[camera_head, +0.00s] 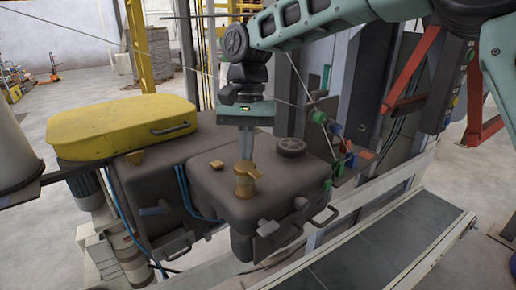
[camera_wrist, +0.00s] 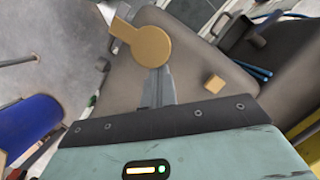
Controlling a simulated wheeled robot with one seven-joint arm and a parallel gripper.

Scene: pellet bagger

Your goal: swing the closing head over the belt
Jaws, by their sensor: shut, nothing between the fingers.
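A dark grey-brown box-shaped head with rounded corners (camera_head: 275,200), which I take to be the closing head, sits left of the belt (camera_head: 395,245). A bar handle (camera_head: 326,215) is on its side facing the belt. A brass round-capped latch with a short arm (camera_head: 246,184) stands on its top; it also shows in the wrist view (camera_wrist: 152,47). My gripper (camera_head: 246,158) points down just above or beside this latch, shut and empty. In the wrist view the finger tips (camera_wrist: 159,72) end close to the brass cap; I cannot tell whether they touch it.
A yellow lid with a handle (camera_head: 122,127) covers the housing at left. A dark round knob (camera_head: 291,146) and a small brass block (camera_head: 217,164) are on the head's top. Coloured valves (camera_head: 335,128) stand behind. The belt's visible surface is bare.

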